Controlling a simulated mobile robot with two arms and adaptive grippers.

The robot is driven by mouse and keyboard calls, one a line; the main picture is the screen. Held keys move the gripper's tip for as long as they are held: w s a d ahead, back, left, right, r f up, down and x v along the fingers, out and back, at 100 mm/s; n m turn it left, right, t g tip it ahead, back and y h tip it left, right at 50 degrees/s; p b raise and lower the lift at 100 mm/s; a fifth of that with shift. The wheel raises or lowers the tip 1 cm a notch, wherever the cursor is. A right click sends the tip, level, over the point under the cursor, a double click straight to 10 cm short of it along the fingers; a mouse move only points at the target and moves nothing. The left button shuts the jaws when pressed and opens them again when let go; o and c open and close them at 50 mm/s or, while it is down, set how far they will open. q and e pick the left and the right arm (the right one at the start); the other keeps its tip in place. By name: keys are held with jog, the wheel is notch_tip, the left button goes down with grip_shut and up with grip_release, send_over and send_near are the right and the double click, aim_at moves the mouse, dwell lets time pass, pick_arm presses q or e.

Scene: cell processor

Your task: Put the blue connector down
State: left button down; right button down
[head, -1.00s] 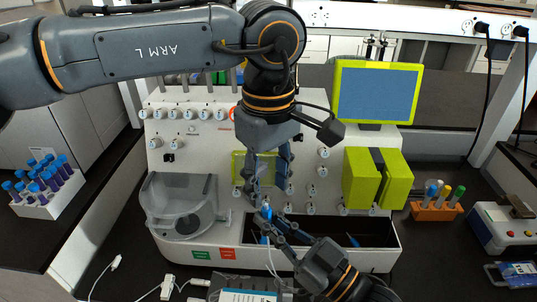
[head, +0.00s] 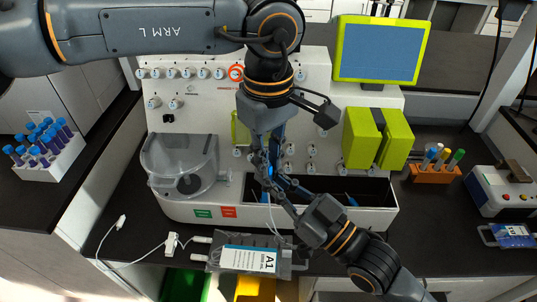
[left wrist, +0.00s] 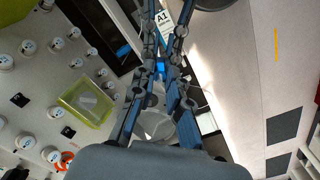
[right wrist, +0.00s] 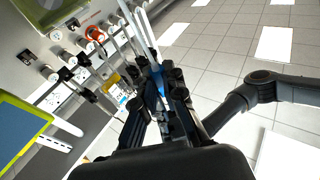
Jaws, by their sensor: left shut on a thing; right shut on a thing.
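The small blue connector (head: 270,171) is in front of the white machine, above its black front tray (head: 372,190). It also shows in the left wrist view (left wrist: 160,68). My left gripper (head: 268,168) reaches down from above and is shut on the connector. My right gripper (head: 278,186) comes from the lower right and is shut with its fingertips meeting the left ones at the connector. Which part each one pinches is hidden by the fingers. A filled bag labelled A1 (head: 250,258) hangs or lies at the front edge below, with thin tubing near it.
The white machine carries a clear round bowl (head: 180,165), several knobs and a green-framed screen (head: 378,50). A tube rack (head: 47,160) stands left and an orange tube holder (head: 432,173) right. A white clamp and line (head: 171,244) lie on the dark bench.

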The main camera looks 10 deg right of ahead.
jog(key=c, duration=1.4)
grip_release()
jog(key=shift+a, duration=0.1)
jog(key=shift+o, duration=0.2)
jog(key=shift+s, duration=0.1)
